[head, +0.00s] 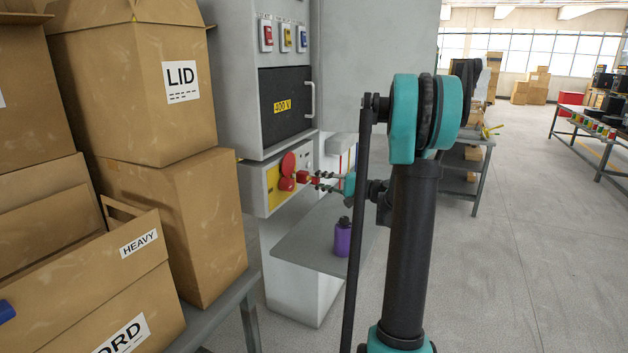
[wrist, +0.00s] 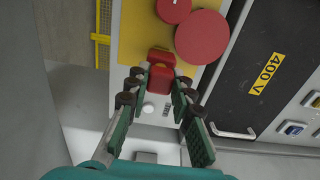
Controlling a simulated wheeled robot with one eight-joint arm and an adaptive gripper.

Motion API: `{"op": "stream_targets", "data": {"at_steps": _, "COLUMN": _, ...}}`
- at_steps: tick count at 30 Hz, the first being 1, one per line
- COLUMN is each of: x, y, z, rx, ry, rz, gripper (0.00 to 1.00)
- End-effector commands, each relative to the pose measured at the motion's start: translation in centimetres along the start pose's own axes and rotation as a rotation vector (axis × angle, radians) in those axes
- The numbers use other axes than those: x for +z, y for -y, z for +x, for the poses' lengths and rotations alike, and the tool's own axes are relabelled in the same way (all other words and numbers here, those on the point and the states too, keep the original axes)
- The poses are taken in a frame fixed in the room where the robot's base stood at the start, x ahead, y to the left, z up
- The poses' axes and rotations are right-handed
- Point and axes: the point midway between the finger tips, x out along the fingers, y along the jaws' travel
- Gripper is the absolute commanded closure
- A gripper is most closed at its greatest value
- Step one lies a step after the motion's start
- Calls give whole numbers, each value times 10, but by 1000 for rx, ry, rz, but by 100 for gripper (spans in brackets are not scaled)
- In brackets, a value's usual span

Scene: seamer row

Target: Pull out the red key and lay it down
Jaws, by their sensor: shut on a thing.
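The red key (wrist: 161,79) is a blocky red piece between my fingertips, in front of the yellow plate (wrist: 137,35) of the control box. In the head view the red key (head: 303,177) shows beside the red knobs. My gripper (head: 315,178) reaches it from the right and is shut on it; it also shows in the wrist view (wrist: 161,82), one finger on each side. I cannot tell whether the key is still seated in its lock. A large red disc (wrist: 207,38) and a smaller red knob (wrist: 174,9) are close beside it.
A grey shelf (head: 300,246) below the control box carries a purple bottle (head: 343,239) and has bare room on its left. Stacked cardboard boxes (head: 175,215) stand close on the left. A cabinet with a 400 V panel (head: 283,125) rises above.

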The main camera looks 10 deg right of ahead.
Motion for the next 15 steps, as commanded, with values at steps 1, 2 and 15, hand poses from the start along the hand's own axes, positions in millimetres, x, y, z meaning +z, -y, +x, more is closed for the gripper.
{"op": "stream_targets", "data": {"at_steps": 1, "x": 0, "y": 0, "z": -2, "rx": 0, "ry": -1, "rz": 0, "gripper": 100}}
{"op": "stream_targets", "data": {"at_steps": 2, "x": 0, "y": 0, "z": -3, "rx": 0, "ry": -1, "rz": 0, "gripper": 100}}
{"op": "stream_targets", "data": {"at_steps": 15, "x": 0, "y": 0, "z": -19, "rx": 0, "ry": -1, "rz": 0, "gripper": 100}}
